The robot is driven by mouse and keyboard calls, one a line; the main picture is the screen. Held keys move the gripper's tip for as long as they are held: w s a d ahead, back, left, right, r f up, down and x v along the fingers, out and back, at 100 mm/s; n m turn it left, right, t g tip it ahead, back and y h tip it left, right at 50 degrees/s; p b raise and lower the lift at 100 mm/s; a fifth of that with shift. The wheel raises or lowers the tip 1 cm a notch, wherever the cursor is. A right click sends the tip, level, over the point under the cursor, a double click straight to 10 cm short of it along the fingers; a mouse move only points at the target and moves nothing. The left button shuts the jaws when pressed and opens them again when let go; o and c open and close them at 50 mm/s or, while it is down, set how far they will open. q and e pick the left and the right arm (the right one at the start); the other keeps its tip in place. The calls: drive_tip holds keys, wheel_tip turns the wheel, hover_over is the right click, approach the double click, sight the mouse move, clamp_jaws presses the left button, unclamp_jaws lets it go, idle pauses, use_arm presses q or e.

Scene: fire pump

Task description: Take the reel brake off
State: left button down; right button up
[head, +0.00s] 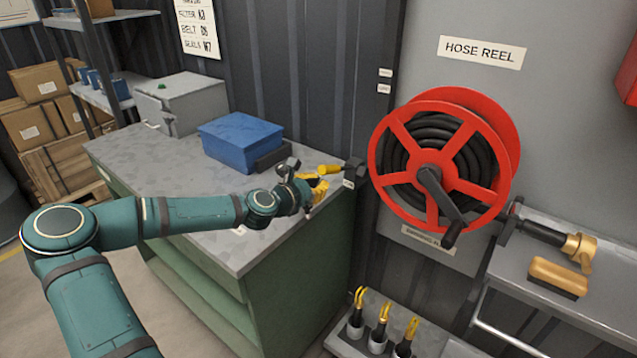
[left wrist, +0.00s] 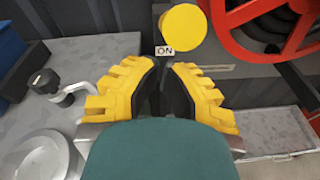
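The reel brake is a lever with a yellow round-ended handle (head: 329,169) on a dark pivot (head: 354,171), at the back right corner of the workbench, left of the hose reel. In the left wrist view its yellow end (left wrist: 183,27) faces me, above a small "ON" label (left wrist: 164,50). My left gripper (head: 320,186) is just in front of and below the handle, apart from it in the left wrist view. Its yellow fingers (left wrist: 163,75) are close together with nothing seen between them. The red hose reel (head: 431,160) holds black hose and has a dark crank. My right gripper is out of view.
A blue box (head: 238,141) stands on the grey-topped workbench (head: 140,161), and a grey metal box (head: 183,103) stands behind it. A side shelf (head: 610,300) at right holds a brass-ended nozzle (head: 579,250) and a brush-like block (head: 558,277). Yellow-tipped tools (head: 383,313) stand in cups below.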

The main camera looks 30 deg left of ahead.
use_arm(q)
drive_tip(key=shift+w+r, duration=0.25)
drive_tip(key=shift+r, duration=0.1)
drive_tip(key=shift+d, duration=0.1)
